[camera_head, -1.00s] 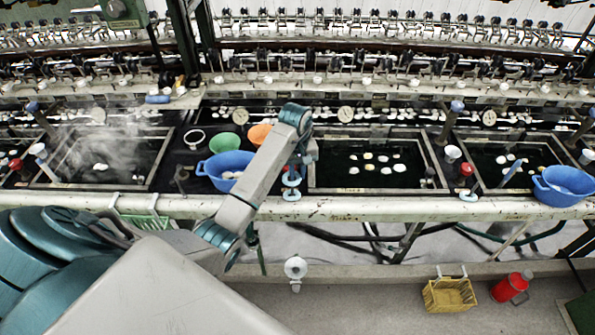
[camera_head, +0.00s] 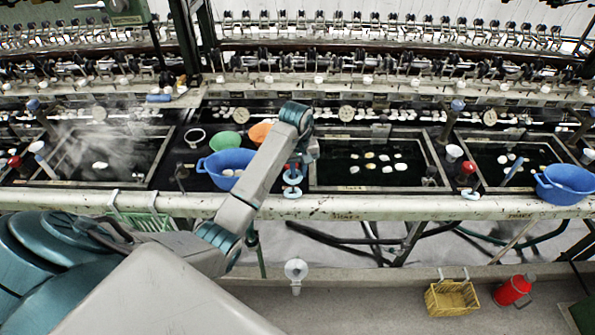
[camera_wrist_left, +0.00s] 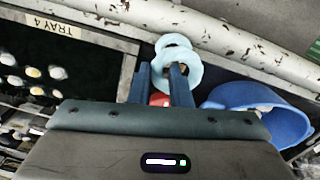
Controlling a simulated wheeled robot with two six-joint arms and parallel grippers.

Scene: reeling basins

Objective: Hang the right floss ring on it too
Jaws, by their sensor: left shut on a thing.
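My left gripper (camera_wrist_left: 165,88) is over the basin edge, its fingers shut on a pale blue floss ring (camera_wrist_left: 188,78). In the head view the held ring (camera_head: 292,177) is close to a second pale blue ring (camera_head: 292,193) by the front rail. That second ring (camera_wrist_left: 171,41) partly overlaps the held one in the wrist view. A red part (camera_wrist_left: 159,100) shows between the fingers, mostly hidden. Whether the held ring is around a peg cannot be told. Another pale ring (camera_head: 470,196) lies farther right below a red-topped post (camera_head: 466,170). My right gripper is out of view.
A blue tub (camera_head: 231,162) stands just left of the gripper, with green (camera_head: 229,142) and orange (camera_head: 259,132) bowls behind. Another blue tub (camera_head: 563,184) is at far right. Dark water basins flank the rings. A yellow basket (camera_head: 452,297) and red flask (camera_head: 513,290) are on the floor.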

